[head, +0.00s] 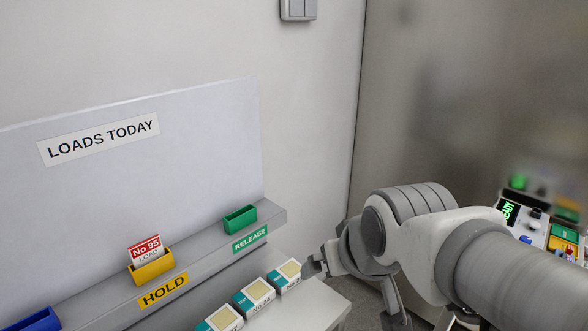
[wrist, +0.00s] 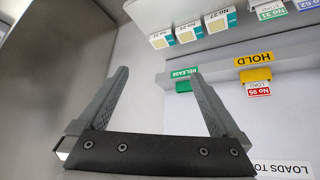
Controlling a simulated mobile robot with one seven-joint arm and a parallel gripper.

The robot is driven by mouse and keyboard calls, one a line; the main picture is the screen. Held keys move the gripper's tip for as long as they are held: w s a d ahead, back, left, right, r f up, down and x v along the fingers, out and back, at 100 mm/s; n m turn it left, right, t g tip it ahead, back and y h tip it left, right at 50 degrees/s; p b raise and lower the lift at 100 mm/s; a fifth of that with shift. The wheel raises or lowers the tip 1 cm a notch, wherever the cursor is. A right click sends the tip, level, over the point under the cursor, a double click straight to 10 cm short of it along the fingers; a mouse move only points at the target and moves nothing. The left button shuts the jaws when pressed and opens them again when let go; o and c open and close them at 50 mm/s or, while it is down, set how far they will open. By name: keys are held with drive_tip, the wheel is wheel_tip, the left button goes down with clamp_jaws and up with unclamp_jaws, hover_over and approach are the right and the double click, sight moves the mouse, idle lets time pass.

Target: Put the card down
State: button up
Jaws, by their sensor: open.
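A white card with a red band reading "No 95" (head: 145,246) stands in the yellow holder (head: 153,267) above the HOLD label. In the wrist view the card (wrist: 259,89) shows upside down beside its yellow holder (wrist: 256,74). The green holder (head: 240,219) above the RELEASE label looks empty. It also shows between my fingers in the wrist view (wrist: 183,86). My gripper (wrist: 158,76) is open, with nothing between its fingers. In the head view it is at the right end of the row of boxes, partly hidden by my arm.
Several white and teal boxes (head: 254,298) stand in a row in front of the grey ledge. A blue holder (head: 38,320) is at the lower left. A "LOADS TODAY" board (head: 100,138) is behind.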

drive_tip(key=s+d+m+g+h, duration=0.1)
drive_tip(key=s+d, duration=0.3)
drive_tip(key=s, duration=0.2)
drive_tip(key=shift+s+r+m, duration=0.2)
drive_tip(key=shift+s+m, duration=0.05)
drive_tip(key=shift+m, duration=0.05)
